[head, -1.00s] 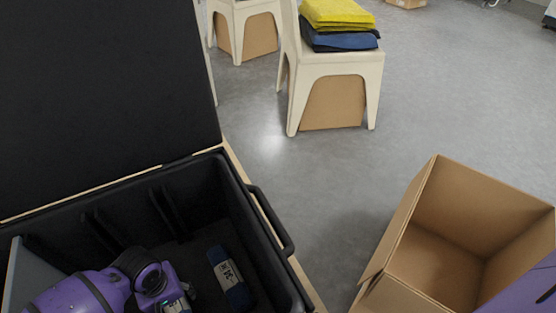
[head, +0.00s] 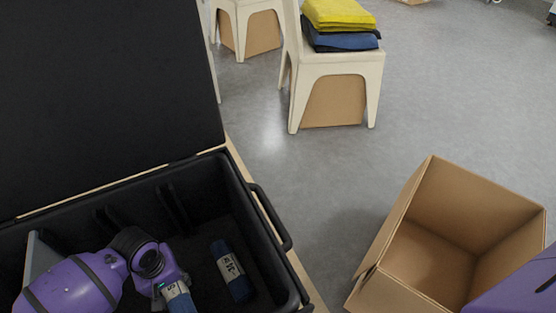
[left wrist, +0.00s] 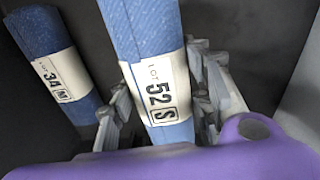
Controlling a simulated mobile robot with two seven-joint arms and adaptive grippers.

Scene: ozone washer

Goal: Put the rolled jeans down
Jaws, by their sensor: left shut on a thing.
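My left gripper (head: 172,284) is inside the black case (head: 262,225) and shut on a blue rolled pair of jeans (head: 181,300). In the left wrist view the held roll (left wrist: 137,35) has a white band marked "LOT 52 S", with the gripper's fingers (left wrist: 158,85) on both sides of it. I cannot tell whether its far end touches the case floor. A second blue roll (head: 224,254) lies in the case to the right, apart from the gripper; its band reads "34 M" in the left wrist view (left wrist: 45,45). My right gripper is out of view.
The case's tall black lid (head: 105,90) stands open at the left. An open, empty-looking cardboard box (head: 440,235) is at the right. A pale chair (head: 335,65) with folded yellow and blue cloths (head: 338,20) stands beyond. Grey floor between is clear.

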